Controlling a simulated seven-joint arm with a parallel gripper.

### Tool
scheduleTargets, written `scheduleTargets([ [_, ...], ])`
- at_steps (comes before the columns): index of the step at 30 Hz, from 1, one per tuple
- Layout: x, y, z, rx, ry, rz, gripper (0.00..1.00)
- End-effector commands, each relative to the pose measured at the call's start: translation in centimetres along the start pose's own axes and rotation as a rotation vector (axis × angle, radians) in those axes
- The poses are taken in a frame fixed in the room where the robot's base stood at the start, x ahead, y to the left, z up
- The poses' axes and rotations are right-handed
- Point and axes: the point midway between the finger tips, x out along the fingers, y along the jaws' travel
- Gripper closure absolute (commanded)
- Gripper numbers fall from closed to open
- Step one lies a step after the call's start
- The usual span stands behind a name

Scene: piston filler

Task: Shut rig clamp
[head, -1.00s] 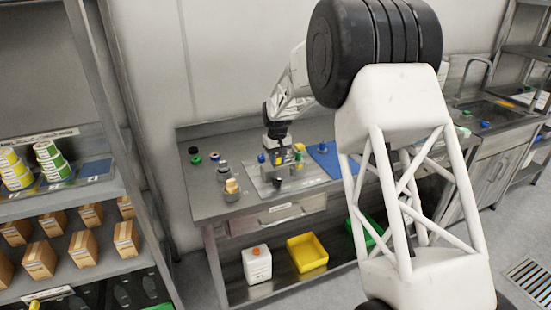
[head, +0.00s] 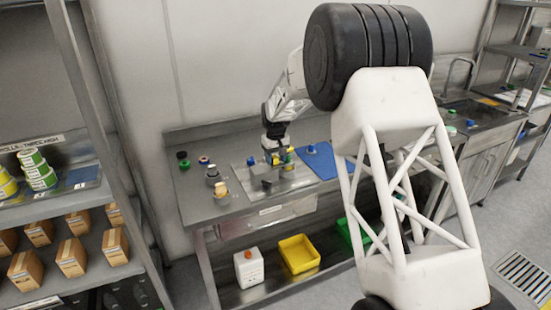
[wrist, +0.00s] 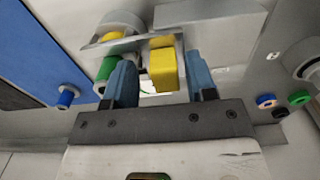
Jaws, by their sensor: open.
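My gripper (wrist: 160,68) has its two blue fingers apart, one on each side of a yellow block (wrist: 163,68). I see a gap between the block and each finger. The block is on a grey metal part of the rig (wrist: 205,14), and it looks like the clamp's handle, though I cannot be sure. In the head view my gripper (head: 275,155) is low over the rig plate (head: 250,178) on the steel bench. The clamp's details are too small there.
A blue mat (head: 318,160) lies right of the rig. Small jars and coloured rings (head: 204,161) stand at the bench's left. A yellow bin (head: 298,254) and a white canister (head: 249,267) are on the lower shelf. A rack with boxes (head: 72,257) stands left.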

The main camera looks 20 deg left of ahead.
Motion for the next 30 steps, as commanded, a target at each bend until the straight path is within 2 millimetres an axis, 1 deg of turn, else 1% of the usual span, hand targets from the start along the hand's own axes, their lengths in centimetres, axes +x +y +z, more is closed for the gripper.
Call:
scheduleTargets([
  [4,-0.2,0.0,0.0,0.0,0.0,0.0,0.49],
  [8,-0.9,0.0,0.0,0.0,0.0,0.0,0.49],
  [11,-1.9,0.0,0.0,0.0,0.001,0.0,0.49],
  [21,-6.1,0.0,0.0,0.0,0.0,0.0,0.49],
  [26,-7.4,0.0,0.0,0.0,0.001,0.0,0.49],
  [30,-7.8,0.0,0.0,0.0,0.0,0.0,0.49],
])
